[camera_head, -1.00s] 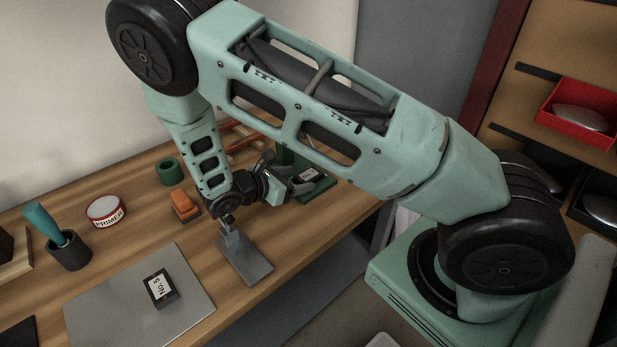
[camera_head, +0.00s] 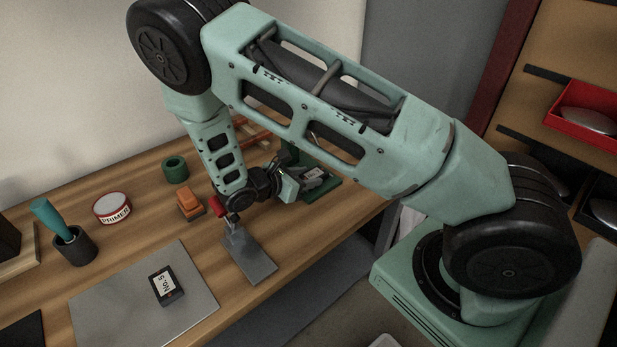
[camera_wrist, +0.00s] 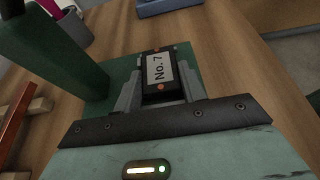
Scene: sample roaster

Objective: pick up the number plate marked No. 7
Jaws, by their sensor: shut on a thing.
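The number plate marked No. 7 (camera_wrist: 158,70) is a small black block with a white label. In the wrist view it sits between the two fingers of my gripper (camera_wrist: 161,85), which is shut on it. The green stand's base (camera_wrist: 122,70) shows below and around it; I cannot tell whether the plate touches it. In the head view my gripper (camera_head: 300,184) is at the green stand near the bench's right end, and the plate (camera_head: 314,174) shows only in part. Another plate, marked No. 5 (camera_head: 166,285), lies on a grey mat (camera_head: 110,308) at the front left.
The green stand's upright (camera_wrist: 60,45) rises close left of my gripper in the wrist view. A grey flat piece with a raised part (camera_head: 252,262) lies at the bench's front edge. A primer tin (camera_head: 112,208), an orange block (camera_head: 189,204) and a green ring (camera_head: 176,169) stand farther left.

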